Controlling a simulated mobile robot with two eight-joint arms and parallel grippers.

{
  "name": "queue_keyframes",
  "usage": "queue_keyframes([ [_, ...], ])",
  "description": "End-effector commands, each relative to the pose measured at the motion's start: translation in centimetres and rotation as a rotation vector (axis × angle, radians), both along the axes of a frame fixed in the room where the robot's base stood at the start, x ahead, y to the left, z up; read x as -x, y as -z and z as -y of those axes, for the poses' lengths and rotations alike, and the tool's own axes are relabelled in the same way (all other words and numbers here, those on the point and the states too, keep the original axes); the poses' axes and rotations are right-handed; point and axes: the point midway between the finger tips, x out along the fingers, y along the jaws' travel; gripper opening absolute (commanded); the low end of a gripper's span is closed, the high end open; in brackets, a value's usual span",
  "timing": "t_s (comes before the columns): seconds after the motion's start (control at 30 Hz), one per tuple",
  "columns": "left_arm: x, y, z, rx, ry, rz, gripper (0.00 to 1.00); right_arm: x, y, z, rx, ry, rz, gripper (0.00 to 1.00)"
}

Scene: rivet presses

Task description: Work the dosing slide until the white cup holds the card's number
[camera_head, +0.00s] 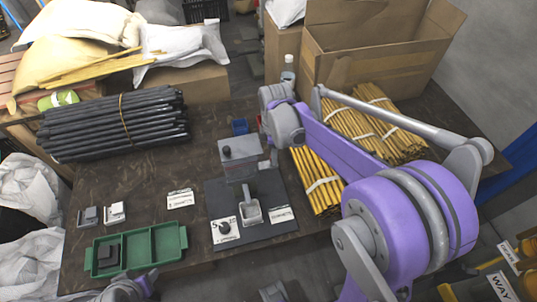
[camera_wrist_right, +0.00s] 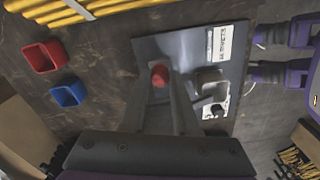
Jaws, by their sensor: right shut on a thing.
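The dosing device stands on a dark plate (camera_head: 265,235), also seen in the wrist view (camera_wrist_right: 190,48). My right gripper (camera_head: 246,182) is over the device. In the wrist view its fingers (camera_wrist_right: 161,88) are shut on a red knob (camera_wrist_right: 160,74). A white card (camera_head: 282,214) with unreadable print lies at the plate's right. A white panel with a black knob (camera_head: 224,230) is at its near left. My left gripper (camera_head: 128,289) is partly cut off below.
A green tray (camera_head: 168,258) holding a dark block lies at left. Another printed card (camera_head: 180,199) and two small grey blocks are nearby. Yellow stick bundles (camera_head: 315,182) lie right, dark rods (camera_head: 115,122) far left. Red (camera_wrist_right: 44,56) and blue (camera_wrist_right: 69,95) bins stand beyond the plate.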

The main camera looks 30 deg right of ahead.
Motion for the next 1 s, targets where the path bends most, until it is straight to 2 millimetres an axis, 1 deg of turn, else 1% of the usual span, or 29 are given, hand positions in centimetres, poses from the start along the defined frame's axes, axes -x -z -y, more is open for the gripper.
queue_keyframes([
  [0.03, 0.0, 0.0, 0.0, 0.000, 0.000, 0.000, 0.50, 0.2, 0.0, 1.1, 0.003, 0.006, 0.001, 0.00],
  [0.1, 0.0, 0.1, 0.0, 0.000, 0.000, 0.000, 0.50, 0.4, 0.0, 1.9, 0.002, 0.005, 0.002, 0.00],
  [0.37, 0.0, 0.0, 0.0, 0.000, 0.000, 0.000, 0.50, 0.5, -0.1, 2.2, 0.005, 0.002, 0.001, 0.00],
  [0.4, 0.0, 0.0, 0.0, 0.000, 0.000, 0.000, 0.50, 0.5, -0.1, 2.2, 0.005, 0.002, 0.002, 0.32],
  [0.53, 0.0, 0.0, 0.0, 0.000, 0.000, 0.000, 0.50, 0.5, -0.1, 2.1, 0.005, 0.002, 0.001, 0.55],
  [0.57, 0.0, 0.0, 0.0, 0.000, 0.000, 0.000, 0.50, 0.5, -0.1, 2.1, 0.004, 0.002, 0.001, 0.59],
  [0.87, 0.0, 0.0, 0.0, 0.000, 0.000, 0.000, 0.50, 0.5, -0.1, 2.0, 0.002, 0.001, 0.001, 0.59],
  [0.97, 0.0, -0.1, 0.0, 0.000, 0.000, 0.000, 0.50, 0.5, -0.9, 2.0, 0.002, 0.001, 0.001, 0.59],
  [1.0, 0.0, -0.1, 0.0, 0.000, 0.000, 0.001, 0.50, 0.5, -1.4, 2.0, 0.002, 0.001, 0.001, 0.59],
])
